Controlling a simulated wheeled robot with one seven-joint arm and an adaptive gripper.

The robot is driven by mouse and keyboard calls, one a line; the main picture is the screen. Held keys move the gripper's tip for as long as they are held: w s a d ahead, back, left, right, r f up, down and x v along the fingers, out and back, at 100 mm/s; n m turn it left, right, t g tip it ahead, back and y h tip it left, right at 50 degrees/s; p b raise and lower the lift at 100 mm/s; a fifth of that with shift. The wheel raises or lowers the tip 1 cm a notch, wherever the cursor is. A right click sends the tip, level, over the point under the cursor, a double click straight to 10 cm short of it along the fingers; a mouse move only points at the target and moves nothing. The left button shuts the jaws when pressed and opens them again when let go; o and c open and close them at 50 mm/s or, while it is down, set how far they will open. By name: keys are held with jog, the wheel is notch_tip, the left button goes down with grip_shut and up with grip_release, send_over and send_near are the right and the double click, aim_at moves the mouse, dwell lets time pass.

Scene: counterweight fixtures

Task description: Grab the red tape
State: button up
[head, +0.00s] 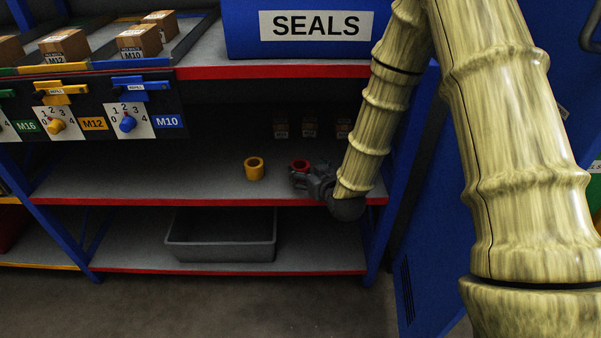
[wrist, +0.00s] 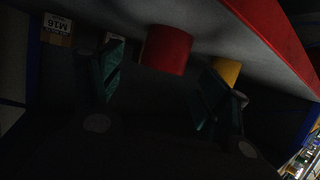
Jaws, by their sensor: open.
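The red tape (head: 300,164) is a small red roll on the middle shelf, just past the end of my arm in the head view. In the wrist view the red tape (wrist: 167,50) lies ahead, between the lines of my two fingers and a little beyond their tips. My gripper (wrist: 160,85) is open and empty, with its dark green finger pads apart on either side. In the head view my gripper (head: 312,180) is close to the tape and partly covers its lower part. I cannot tell whether it touches the tape.
A yellow roll (head: 254,169) stands left of the red one and also shows beside my right finger in the wrist view (wrist: 227,71). Small boxes (head: 310,128) stand behind on the shelf (head: 130,180). A grey bin (head: 221,252) sits below. The shelf's left part is clear.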

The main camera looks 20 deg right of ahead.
aim_at(297, 164)
jog(key=shift+a+b+x, duration=0.2)
jog(key=shift+b+x, duration=0.55)
jog(key=shift+x, duration=2)
jog(key=shift+r, duration=0.1)
jog(key=c, duration=1.2)
